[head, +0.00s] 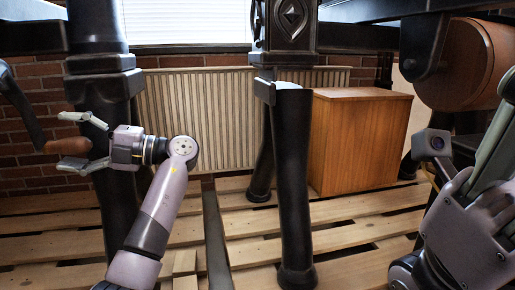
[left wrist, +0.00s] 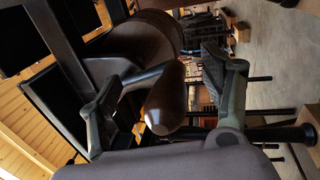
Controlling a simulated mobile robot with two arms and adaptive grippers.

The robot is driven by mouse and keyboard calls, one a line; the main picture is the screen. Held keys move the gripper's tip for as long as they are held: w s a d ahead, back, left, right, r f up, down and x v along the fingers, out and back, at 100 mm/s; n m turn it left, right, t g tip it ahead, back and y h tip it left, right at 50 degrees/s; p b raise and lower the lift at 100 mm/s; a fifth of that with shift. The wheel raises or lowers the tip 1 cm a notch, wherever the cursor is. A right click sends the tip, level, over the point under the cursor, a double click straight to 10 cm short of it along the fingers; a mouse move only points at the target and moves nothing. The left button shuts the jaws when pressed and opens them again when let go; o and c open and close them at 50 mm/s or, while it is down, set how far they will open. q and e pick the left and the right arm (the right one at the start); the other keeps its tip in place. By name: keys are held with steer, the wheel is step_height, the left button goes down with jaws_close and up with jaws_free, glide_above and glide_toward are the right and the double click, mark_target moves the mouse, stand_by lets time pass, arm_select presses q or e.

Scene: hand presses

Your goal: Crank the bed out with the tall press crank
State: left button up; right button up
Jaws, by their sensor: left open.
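The crank's brown wooden handle (head: 68,146) is at the left of the head view, on a black crank arm (head: 20,100) that slopes up to the left. My left gripper (head: 74,142) is open, with one finger above the handle and one below it. In the left wrist view the handle (left wrist: 166,103) points toward the camera between the two spread fingers (left wrist: 163,108), with a visible gap on each side. The black press frame (head: 112,90) stands behind the gripper. The bed cannot be clearly made out. My right gripper (head: 495,150) is only partly visible at the right edge; its fingertips are unclear.
A black press leg (head: 293,185) stands mid-view on the wooden slatted floor (head: 350,235). A wooden cabinet (head: 355,140) and a ribbed radiator (head: 200,105) are behind. A brown drum (head: 475,65) hangs at upper right, close to my right arm.

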arm_select(q)
steer(key=shift+o, duration=0.9)
steer(key=v, duration=0.8)
steer(key=shift+b, duration=0.3)
steer(key=shift+d+f, duration=0.1)
